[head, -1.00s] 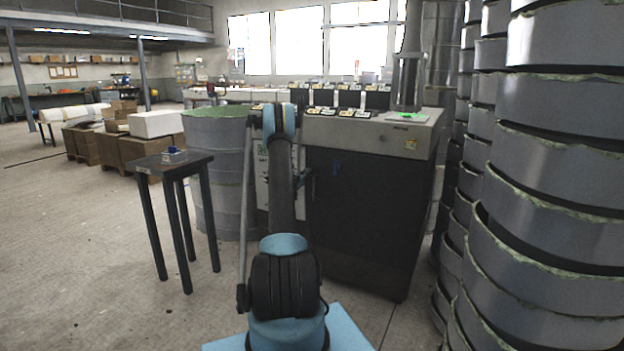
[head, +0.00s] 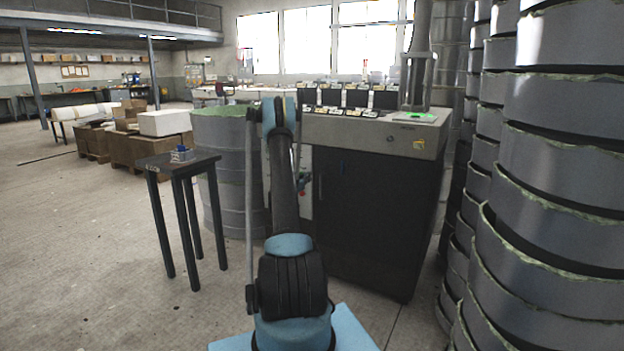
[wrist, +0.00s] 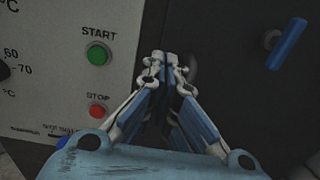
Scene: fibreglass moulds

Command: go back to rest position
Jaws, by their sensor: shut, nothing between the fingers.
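My gripper (wrist: 168,62) shows in the wrist view with its fingers together and nothing between them. It is in front of a dark cabinet door and beside a pale control panel (wrist: 50,40). The panel carries a green START button (wrist: 97,54) and a red STOP button (wrist: 97,111), both to the left of the fingers. A blue handle (wrist: 288,44) is at the upper right of that view. In the head view my arm rises in front of the machine, and the gripper is hidden behind it.
The dark machine cabinet (head: 370,220) stands ahead. Tall stacks of grey rings (head: 560,150) close off the right. Open floor (head: 90,260) lies at left.

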